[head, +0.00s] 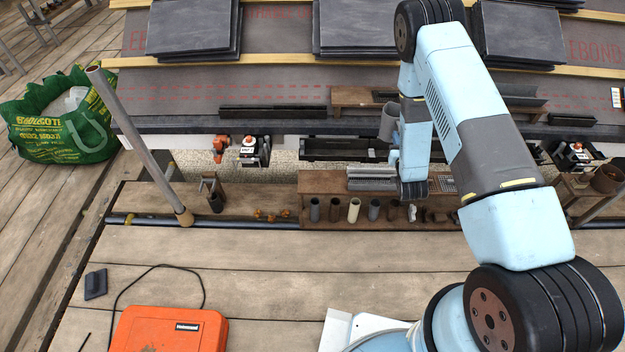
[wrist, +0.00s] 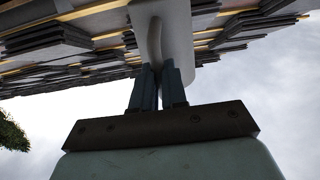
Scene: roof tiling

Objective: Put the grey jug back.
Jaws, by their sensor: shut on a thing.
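The grey jug (head: 388,122) is held up beside my wrist in the head view, in front of the roof's lower edge. Its pale grey body (wrist: 177,28) and curved handle show large in the wrist view. My gripper (wrist: 158,75) is shut on the jug's handle, with its two dark fingers either side of it. In the head view my gripper (head: 396,138) is small and partly hidden by my own arm. The jug looks about upright in the head view. I cannot see into it.
A wooden rack (head: 318,184) with several tubes stands below on the scaffold boards. A small wooden shelf (head: 350,97) sits on the roof behind the jug. A scaffold pole (head: 138,145) rises at left. An orange case (head: 170,330) lies in front. Slate stacks (head: 195,28) sit higher up.

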